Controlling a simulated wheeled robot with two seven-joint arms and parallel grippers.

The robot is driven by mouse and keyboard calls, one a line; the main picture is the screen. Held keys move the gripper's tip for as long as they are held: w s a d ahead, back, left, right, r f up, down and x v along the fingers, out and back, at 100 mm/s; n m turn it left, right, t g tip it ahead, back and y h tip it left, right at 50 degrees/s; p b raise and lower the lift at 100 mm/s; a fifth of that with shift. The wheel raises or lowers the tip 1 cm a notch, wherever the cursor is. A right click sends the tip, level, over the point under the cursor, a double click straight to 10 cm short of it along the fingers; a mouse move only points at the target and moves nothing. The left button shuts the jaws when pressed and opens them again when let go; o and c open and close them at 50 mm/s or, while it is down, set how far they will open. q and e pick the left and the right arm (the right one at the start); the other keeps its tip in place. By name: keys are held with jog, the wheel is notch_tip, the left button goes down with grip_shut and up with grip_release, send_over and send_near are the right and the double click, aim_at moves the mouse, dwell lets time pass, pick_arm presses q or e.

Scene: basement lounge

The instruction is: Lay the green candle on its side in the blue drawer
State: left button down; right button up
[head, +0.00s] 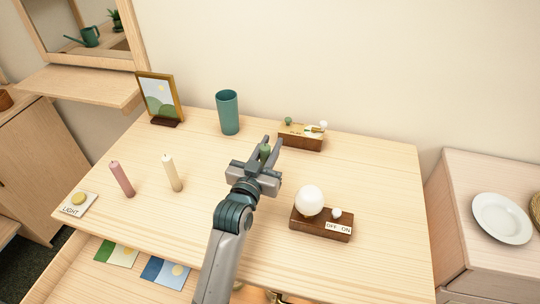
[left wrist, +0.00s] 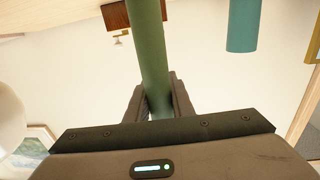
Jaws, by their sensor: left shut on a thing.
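My left gripper (head: 268,149) is shut on the green candle (head: 265,152), over the back middle of the table. In the left wrist view the candle (left wrist: 149,45) is a long green rod between the fingers, running out of the top of the picture. In the head view mostly its top end shows, and I cannot tell whether it touches the table. Below the table's front edge, a wooden surface holds a blue picture card (head: 165,272) and a green one (head: 118,252). I cannot tell whether this is the blue drawer. My right gripper is not in view.
On the table (head: 380,190) stand a pink candle (head: 122,179), a cream candle (head: 172,173), a teal cup (head: 228,112), a framed picture (head: 160,98), a small wooden box (head: 301,138), a globe lamp (head: 309,201) and a LIGHT button (head: 78,203). The table's right side is clear.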

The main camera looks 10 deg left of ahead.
pick_arm(q)
jog(key=shift+f, duration=1.85)
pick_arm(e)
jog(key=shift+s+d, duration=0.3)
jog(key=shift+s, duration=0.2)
pick_arm(q)
jog(key=shift+f, duration=0.1)
jog(key=c, duration=1.5)
grip_release()
jog(key=shift+c, duration=0.2)
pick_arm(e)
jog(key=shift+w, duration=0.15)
